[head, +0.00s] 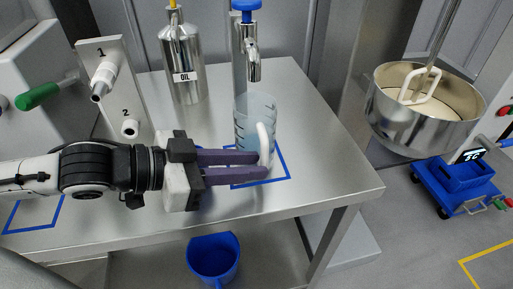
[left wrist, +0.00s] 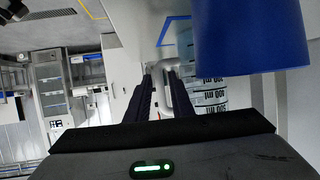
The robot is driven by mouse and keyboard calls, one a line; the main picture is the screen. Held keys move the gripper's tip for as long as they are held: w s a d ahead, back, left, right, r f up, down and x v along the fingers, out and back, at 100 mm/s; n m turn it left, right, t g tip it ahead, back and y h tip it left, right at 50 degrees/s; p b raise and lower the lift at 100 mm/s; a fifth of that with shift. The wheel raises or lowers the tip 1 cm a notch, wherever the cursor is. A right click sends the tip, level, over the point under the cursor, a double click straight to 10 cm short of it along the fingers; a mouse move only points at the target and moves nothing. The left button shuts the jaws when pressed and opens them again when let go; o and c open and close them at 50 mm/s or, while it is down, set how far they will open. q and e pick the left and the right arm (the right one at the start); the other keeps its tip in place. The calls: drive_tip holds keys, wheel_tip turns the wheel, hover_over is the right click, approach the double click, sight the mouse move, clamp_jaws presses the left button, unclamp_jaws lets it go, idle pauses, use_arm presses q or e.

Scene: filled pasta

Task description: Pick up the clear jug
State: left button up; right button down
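The clear jug (head: 255,107), with dark measuring marks and a white handle, stands upright at the blue square outline under the tap. My left gripper (head: 264,168) reaches in from the left, its purple fingers on either side of the handle, close together. They look shut on it. In the left wrist view the fingertips (left wrist: 165,70) straddle the pale handle, and the jug's side (left wrist: 210,97) with its volume marks is just to the right. The near finger hides the handle's lower end. My right gripper is not in view.
A steel OIL bottle (head: 187,70) and the blue-topped tap (head: 251,62) stand behind the jug. A numbered nozzle panel (head: 112,85) is at left. A blue bucket (head: 213,258) is below the table. A large blue thing (left wrist: 250,35) fills the wrist view's upper right.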

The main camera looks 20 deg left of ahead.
sight(263, 163)
use_arm(q)
drive_tip(key=shift+x, duration=1)
drive_tip(key=shift+w+d+r, duration=0.1)
drive_tip(key=shift+w+d, duration=0.3)
drive_tip(key=shift+d, duration=0.1)
drive_tip(key=x, duration=0.3)
drive_tip(key=shift+d, duration=0.1)
drive_tip(key=shift+w+d+f, duration=0.25)
drive_tip(key=shift+w+d, duration=0.05)
drive_tip(key=shift+w, duration=0.1)
drive_tip(key=shift+c, duration=0.5)
clamp_jaws()
drive_tip(key=shift+r, duration=0.1)
